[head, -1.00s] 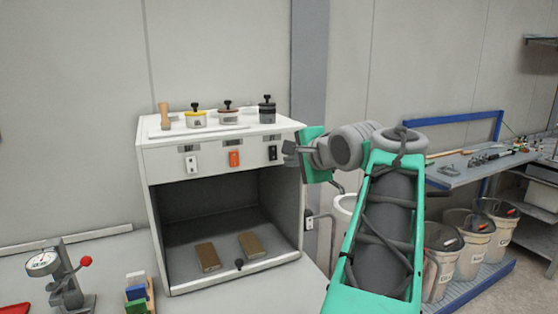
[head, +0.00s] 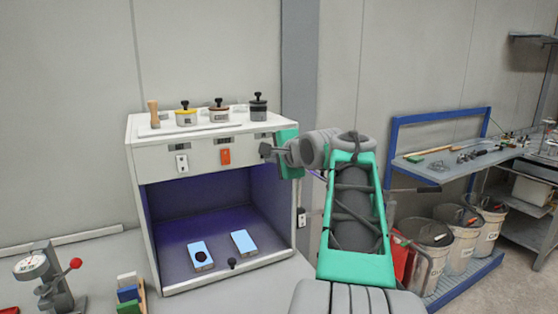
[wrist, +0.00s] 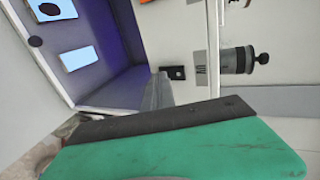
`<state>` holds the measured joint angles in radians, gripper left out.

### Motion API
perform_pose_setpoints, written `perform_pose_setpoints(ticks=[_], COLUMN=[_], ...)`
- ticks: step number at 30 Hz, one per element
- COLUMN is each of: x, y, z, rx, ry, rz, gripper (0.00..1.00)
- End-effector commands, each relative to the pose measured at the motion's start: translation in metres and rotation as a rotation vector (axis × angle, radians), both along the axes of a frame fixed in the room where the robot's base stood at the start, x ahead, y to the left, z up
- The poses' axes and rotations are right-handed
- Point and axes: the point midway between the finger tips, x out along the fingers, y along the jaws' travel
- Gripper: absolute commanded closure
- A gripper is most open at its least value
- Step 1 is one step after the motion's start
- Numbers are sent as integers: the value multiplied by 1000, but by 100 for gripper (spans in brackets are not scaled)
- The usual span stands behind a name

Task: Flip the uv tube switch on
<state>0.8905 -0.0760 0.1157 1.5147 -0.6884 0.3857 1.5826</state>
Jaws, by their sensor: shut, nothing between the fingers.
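The white cabinet (head: 200,160) has a front panel with a white switch (head: 182,163) and an orange switch (head: 225,156). A black switch (wrist: 173,72) at the panel's right end shows in the wrist view; in the head view my gripper hides it. My gripper (head: 266,150) is shut and empty at that right end, and its narrow tip (wrist: 158,92) appears close to the black switch. I cannot tell whether they touch. The cabinet's inside (head: 215,200) glows purple-blue. Two plates (head: 243,243) (head: 201,257) inside look pale blue, the left with a dark round spot.
Several lidded jars (head: 219,112) and a wooden-handled tool (head: 153,114) stand on the cabinet top. A dial gauge (head: 45,275) and coloured blocks (head: 130,293) are at the lower left. Buckets (head: 430,245) and a blue-framed bench (head: 440,165) stand at the right.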

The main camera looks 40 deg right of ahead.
Motion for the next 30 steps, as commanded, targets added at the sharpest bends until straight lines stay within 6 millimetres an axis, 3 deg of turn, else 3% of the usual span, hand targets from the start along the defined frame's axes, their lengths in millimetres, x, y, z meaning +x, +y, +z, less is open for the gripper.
perform_pose_setpoints(ticks=[17, 30], x=[0, -5], y=[1, 3], z=[23, 20], rx=[-5, -1], ry=[-5, -1], rz=[1, 3], gripper=[100, 100])
